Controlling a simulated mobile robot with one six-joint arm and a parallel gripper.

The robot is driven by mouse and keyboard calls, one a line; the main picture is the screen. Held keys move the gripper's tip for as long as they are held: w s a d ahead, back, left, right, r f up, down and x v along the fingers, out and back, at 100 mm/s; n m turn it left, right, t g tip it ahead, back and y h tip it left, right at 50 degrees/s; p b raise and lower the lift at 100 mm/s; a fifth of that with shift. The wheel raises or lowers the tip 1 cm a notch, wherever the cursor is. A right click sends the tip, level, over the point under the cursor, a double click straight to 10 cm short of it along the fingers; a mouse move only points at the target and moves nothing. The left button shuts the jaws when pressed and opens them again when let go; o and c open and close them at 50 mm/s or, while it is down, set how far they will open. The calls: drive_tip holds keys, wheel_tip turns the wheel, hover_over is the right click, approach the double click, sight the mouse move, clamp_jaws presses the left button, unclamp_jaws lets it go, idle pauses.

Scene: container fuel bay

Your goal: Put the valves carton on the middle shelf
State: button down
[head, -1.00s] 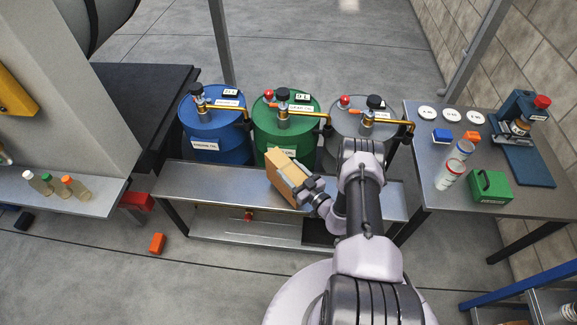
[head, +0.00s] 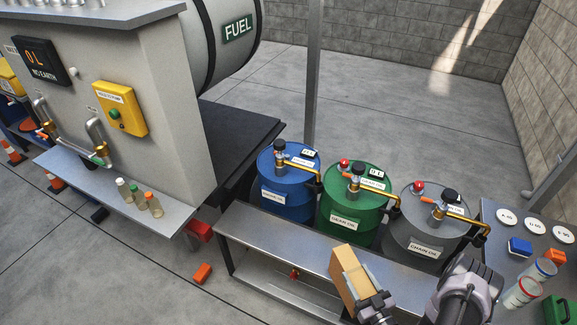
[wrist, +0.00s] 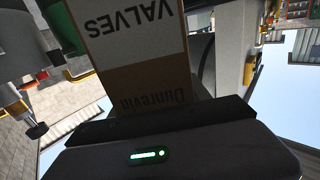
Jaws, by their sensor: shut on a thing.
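The valves carton (head: 349,275) is a brown cardboard box, tilted, over the right part of the low metal bench in the head view. In the wrist view the carton (wrist: 140,40) shows the word VALVES upside down on a pale panel. My gripper (head: 368,300) is shut on the carton at its lower right end. In the wrist view my gripper (wrist: 160,118) covers the carton's near end, and its fingertips are hidden. I cannot make out a middle shelf in these views.
A metal bench (head: 270,243) stands before the blue drum (head: 287,190), green drum (head: 350,215) and grey drum (head: 428,235). Small bottles (head: 138,198) stand on a ledge at left. An orange block (head: 202,273) lies on the floor. A table (head: 492,222) is at right.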

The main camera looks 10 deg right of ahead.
drive_tip(key=shift+n+y, duration=0.5)
drive_tip(key=shift+y, duration=0.2)
drive_tip(key=w+r, duration=0.1)
drive_tip(key=r, duration=0.1)
drive_tip(key=w+a+r, duration=0.1)
drive_tip(key=r, duration=0.2)
drive_tip(key=w+a+r, duration=0.1)
drive_tip(key=w+r, duration=0.1)
drive_tip(key=r, duration=0.1)
drive_tip(key=shift+a, duration=0.15)
drive_tip(key=a+r+n+g+y, duration=0.1)
drive_tip(key=a+r, duration=0.5)
drive_tip(key=r, duration=0.3)
drive_tip(key=w+a+r+n+y+b, duration=0.1)
drive_tip(key=a+r+y, duration=0.1)
drive_tip(key=a+r, duration=0.4)
wheel_tip(320, 180, up, 3)
drive_tip(key=shift+a+r+g+y, duration=0.15)
drive_tip(key=shift+g+y, duration=0.15)
drive_tip(key=shift+g, duration=0.1)
drive_tip(key=shift+w+a, duration=0.1)
